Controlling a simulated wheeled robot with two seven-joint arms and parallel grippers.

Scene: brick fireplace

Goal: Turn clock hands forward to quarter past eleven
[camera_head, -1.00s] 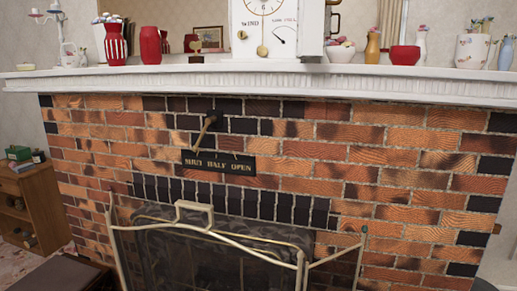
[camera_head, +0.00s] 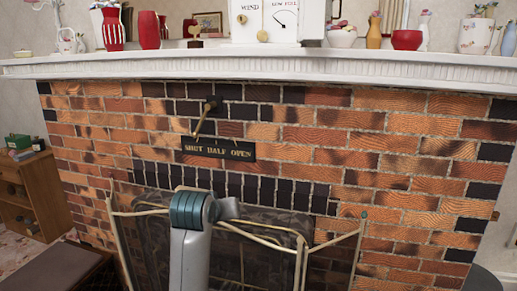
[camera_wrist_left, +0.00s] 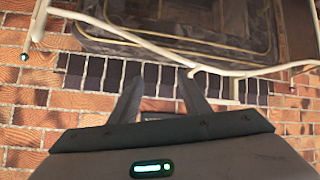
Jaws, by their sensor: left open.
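The white clock (camera_head: 278,33) stands on the mantel at the top edge of the head view. Only its lower case shows, with a "WIND" label and a small gauge (camera_head: 285,17); the dial and hands are out of frame. One of my arms rises from the bottom of the head view in front of the fireplace, well below the clock. My left gripper (camera_wrist_left: 160,96) shows in the left wrist view with its fingers apart and nothing between them, facing the brickwork and hearth. My right gripper is not in view.
The white mantel shelf (camera_head: 370,65) holds red vases, bowls and flowers on both sides of the clock. Below are a lever (camera_head: 203,118) and a "SHUT HALF OPEN" plate (camera_head: 218,148). A brass-framed fire screen (camera_head: 335,245) stands in front of the hearth.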

